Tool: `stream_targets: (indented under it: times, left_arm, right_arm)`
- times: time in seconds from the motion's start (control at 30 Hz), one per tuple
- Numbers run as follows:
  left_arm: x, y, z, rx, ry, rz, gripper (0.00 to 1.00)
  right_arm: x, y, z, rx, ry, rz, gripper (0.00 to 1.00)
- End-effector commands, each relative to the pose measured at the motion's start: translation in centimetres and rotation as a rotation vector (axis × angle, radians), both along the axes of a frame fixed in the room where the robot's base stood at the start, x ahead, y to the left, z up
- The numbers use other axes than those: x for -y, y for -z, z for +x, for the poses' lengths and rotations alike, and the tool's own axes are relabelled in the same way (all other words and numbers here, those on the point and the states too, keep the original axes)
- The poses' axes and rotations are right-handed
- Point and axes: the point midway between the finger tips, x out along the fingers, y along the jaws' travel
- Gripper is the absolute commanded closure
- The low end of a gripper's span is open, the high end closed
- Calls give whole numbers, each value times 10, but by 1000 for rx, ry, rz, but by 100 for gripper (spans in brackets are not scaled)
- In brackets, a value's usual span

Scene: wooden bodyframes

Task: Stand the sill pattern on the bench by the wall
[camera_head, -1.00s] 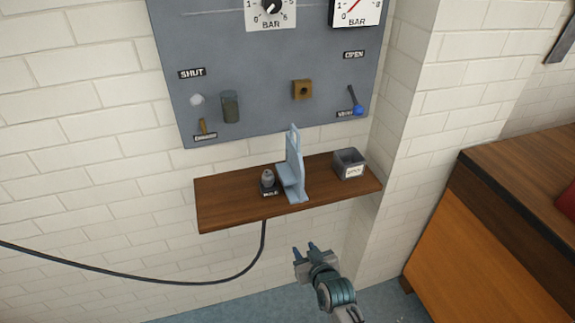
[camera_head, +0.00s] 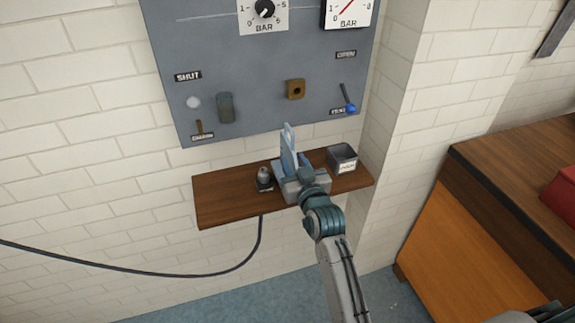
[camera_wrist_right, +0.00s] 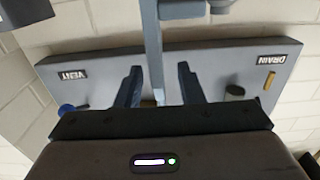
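The pale blue sill pattern (camera_head: 288,143) stands upright on the narrow brown wall shelf (camera_head: 228,203). My right gripper (camera_head: 294,172) is at its front and hides its lower part in the head view. In the right wrist view, the two dark fingers of the right gripper (camera_wrist_right: 160,84) are spread, with a thin upright part of the pattern (camera_wrist_right: 153,45) between them. Gaps show on both sides, so the gripper is open around it. A wooden bench (camera_head: 505,185) with an orange-brown front stands at the right by the wall. My left gripper is out of view.
A small dark weight-like object (camera_head: 264,178) stands left of the pattern on the shelf, and a grey open box (camera_head: 343,158) stands right of it. A grey gauge panel (camera_head: 240,65) hangs above. A red object (camera_head: 561,190) lies on the bench; a wall corner (camera_head: 385,150) juts out between.

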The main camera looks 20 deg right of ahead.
Motion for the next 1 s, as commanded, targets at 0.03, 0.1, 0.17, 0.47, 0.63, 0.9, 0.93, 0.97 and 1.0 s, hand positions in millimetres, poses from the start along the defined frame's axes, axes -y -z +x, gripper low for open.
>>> stream_targets:
  times: [0.03,0.1,0.17,0.47,0.63,0.9,0.93,0.97,1.0]
  left_arm:
    - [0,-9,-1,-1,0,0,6]
    - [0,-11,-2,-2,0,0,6]
    - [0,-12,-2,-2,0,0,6]
    - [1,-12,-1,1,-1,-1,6]
    - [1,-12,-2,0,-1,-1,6]
    - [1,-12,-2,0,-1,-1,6]
    - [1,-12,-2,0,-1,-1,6]
    - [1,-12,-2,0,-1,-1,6]
    - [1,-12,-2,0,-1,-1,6]
  right_arm:
    - [1,-6,9,0,0,-3,65]
    - [1,-5,20,0,0,-3,65]
    - [1,-4,26,0,0,-2,65]
    - [0,-1,33,0,1,-1,65]
    - [0,-1,33,-1,1,-1,95]
    - [0,-2,33,0,1,-1,100]
    - [0,-2,33,0,1,-1,100]
    - [0,-2,33,0,1,-1,100]
    - [0,-2,33,0,1,-1,100]
